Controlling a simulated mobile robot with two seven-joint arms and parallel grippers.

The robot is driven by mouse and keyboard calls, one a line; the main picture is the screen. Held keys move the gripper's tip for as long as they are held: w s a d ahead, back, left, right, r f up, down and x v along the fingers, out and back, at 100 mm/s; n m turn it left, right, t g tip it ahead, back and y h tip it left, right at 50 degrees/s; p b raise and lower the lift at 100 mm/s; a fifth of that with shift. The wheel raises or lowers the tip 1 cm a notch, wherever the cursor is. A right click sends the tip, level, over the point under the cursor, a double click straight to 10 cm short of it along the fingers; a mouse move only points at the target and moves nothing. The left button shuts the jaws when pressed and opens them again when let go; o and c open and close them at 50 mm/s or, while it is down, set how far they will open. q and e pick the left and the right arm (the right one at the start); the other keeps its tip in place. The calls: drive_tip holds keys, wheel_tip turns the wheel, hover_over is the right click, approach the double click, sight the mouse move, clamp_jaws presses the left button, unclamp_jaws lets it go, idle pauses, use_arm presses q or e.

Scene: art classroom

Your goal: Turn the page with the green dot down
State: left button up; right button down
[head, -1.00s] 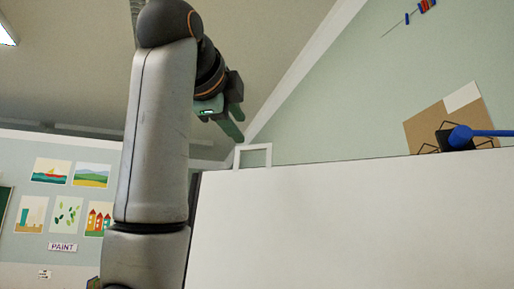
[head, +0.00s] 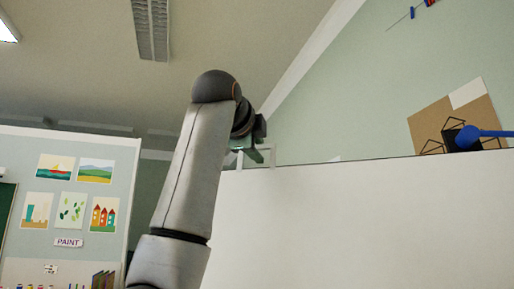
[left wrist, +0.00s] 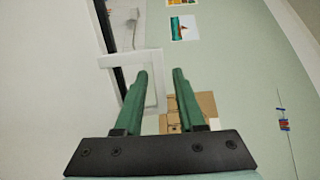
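A large white sheet or board (head: 360,220) fills the lower right of the head view. A white, square, open loop (head: 273,160) stands up from its top edge; it also shows in the left wrist view (left wrist: 157,80). No green dot shows. My left gripper (head: 262,155) is at this loop and hides part of it. In the left wrist view its two green fingers (left wrist: 160,76) are apart, and the right bar of the loop appears between them. I cannot tell whether they touch it. My right gripper is out of view.
A blue rod with a black end (head: 470,137) is above the sheet's top edge at right, in front of a brown panel (head: 425,124) on the wall. A display wall with paintings (head: 95,171) stands at left.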

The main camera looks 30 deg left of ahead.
use_arm(q)
clamp_jaws()
drive_tip(key=shift+s+d+b, duration=0.2)
drive_tip(key=shift+s+b, duration=0.15)
drive_tip(key=shift+s, duration=0.2)
drive_tip(key=shift+b+v, duration=0.6)
drive_tip(key=shift+v, duration=1.35)
drive_tip(key=shift+r+b+v, duration=0.2)
drive_tip(key=shift+b+v, duration=0.25)
drive_tip(key=shift+v, duration=1.75)
drive_tip(key=shift+a, duration=0.1)
drive_tip(key=f+b+v, duration=0.1)
drive_tip(key=b+v, duration=0.2)
drive_tip(key=v, duration=0.6)
drive_tip(key=shift+f, duration=0.2)
drive_tip(key=shift+s, duration=0.15)
